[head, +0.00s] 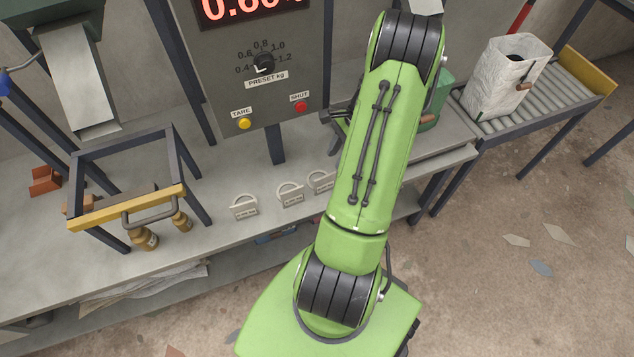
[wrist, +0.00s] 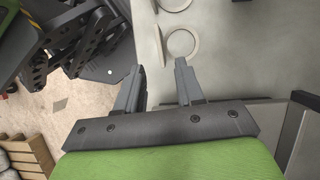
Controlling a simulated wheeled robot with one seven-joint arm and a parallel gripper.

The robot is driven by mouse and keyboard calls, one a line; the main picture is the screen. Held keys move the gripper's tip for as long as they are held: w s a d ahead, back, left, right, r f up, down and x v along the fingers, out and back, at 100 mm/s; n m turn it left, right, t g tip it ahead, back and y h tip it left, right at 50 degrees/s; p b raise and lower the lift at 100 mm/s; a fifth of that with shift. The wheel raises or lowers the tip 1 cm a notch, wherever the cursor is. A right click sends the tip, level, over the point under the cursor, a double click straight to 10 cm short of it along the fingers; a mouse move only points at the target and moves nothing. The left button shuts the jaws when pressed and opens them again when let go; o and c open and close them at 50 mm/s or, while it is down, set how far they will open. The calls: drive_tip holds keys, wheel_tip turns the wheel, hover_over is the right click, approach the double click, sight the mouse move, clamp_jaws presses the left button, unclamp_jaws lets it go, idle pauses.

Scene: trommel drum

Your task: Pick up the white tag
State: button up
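In the head view I see a left one (head: 244,208), a middle one (head: 290,196) and a right one (head: 320,183) beside my arm; the labels are too small to read. My gripper (wrist: 159,68) is open and empty in the wrist view. A pale ring (wrist: 196,43) lies just beyond its right fingertip, apart from it, and another ring (wrist: 175,8) is cut by the top edge. I cannot match these rings to particular tags.
The grey bench (head: 215,235) holds a yellow-barred frame (head: 130,208) with brass weights (head: 145,238) at left. Behind stands a scale panel (head: 225,75) with a dial and buttons. A white sack (head: 507,75) stands on a roller conveyor (head: 570,82) at right.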

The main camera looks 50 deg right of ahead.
drive_tip(key=b, duration=0.2)
approach(323, 192)
drive_tip(key=shift+w+a+r, duration=0.4)
drive_tip(key=shift+w+a, duration=0.3)
drive_tip(key=shift+a, duration=0.05)
drive_tip(key=b+x, duration=0.2)
drive_tip(key=x, duration=0.3)
drive_tip(key=shift+s+f, duration=0.15)
drive_tip(key=shift+f, duration=0.15)
drive_tip(key=shift+r, duration=0.1)
clamp_jaws()
